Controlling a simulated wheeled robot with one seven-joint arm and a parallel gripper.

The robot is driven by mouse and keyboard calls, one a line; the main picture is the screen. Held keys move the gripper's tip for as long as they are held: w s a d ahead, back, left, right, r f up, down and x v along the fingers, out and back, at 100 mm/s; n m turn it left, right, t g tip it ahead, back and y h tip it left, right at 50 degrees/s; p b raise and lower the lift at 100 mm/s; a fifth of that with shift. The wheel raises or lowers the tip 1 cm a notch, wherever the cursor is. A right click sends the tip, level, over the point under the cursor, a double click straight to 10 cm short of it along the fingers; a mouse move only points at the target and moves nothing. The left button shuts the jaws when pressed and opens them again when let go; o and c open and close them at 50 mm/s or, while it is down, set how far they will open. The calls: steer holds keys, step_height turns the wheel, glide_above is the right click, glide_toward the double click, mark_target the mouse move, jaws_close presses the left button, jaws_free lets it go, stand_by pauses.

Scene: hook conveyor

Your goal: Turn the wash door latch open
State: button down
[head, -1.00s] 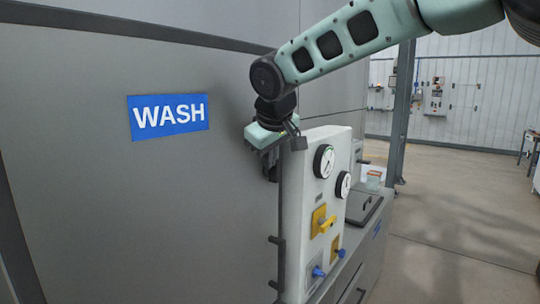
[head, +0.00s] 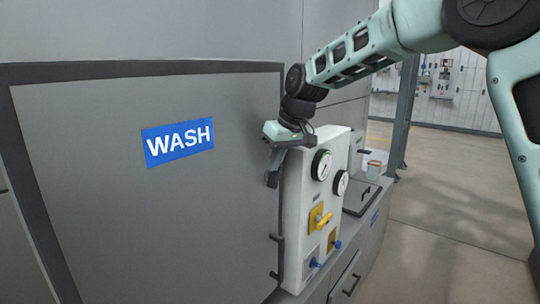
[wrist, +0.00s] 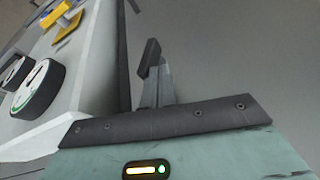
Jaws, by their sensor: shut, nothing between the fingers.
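The wash door (head: 120,220) is a grey panel with a dark frame and a blue WASH sign (head: 178,141); it looks closed. My gripper (head: 272,180) is shut and empty, pointing down at the door's right edge, beside the white gauge panel. In the wrist view its fingers (wrist: 151,60) are together, in front of a plain grey surface. I cannot tell whether they touch the door. A dark upright handle-like bar (head: 281,257) sits lower on the door's right edge. I cannot make out the latch for sure; my gripper may hide it.
The white panel (head: 300,190) carries two gauges (head: 321,165), a yellow lever (head: 323,220) and blue knobs (head: 315,263). It stands close right of my gripper. A grey counter (head: 360,225) with a dark lid lies behind it. Open floor (head: 450,190) is at the right.

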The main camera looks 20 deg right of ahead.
steer(key=shift+w+d+m+g+y+p, duration=0.15)
steer(key=shift+w+d+g+y+p, duration=0.15)
steer(key=shift+y, duration=0.25)
steer(key=shift+w+d+m+g+y+p, duration=0.1)
steer(key=shift+d+m+g+y+p, duration=0.1)
steer(key=shift+d+g+y, duration=0.25)
steer(key=shift+w+d+f+b, duration=0.65)
steer(key=shift+w+d+b, duration=0.1)
steer(key=shift+d, duration=0.1)
steer(key=shift+d+f, duration=0.25)
steer(key=w+d+r, duration=0.1)
steer(key=d+r, duration=0.7)
steer(key=r, duration=0.1)
steer(key=shift+w+r+b, duration=0.15)
steer(key=shift+w+b, duration=0.2)
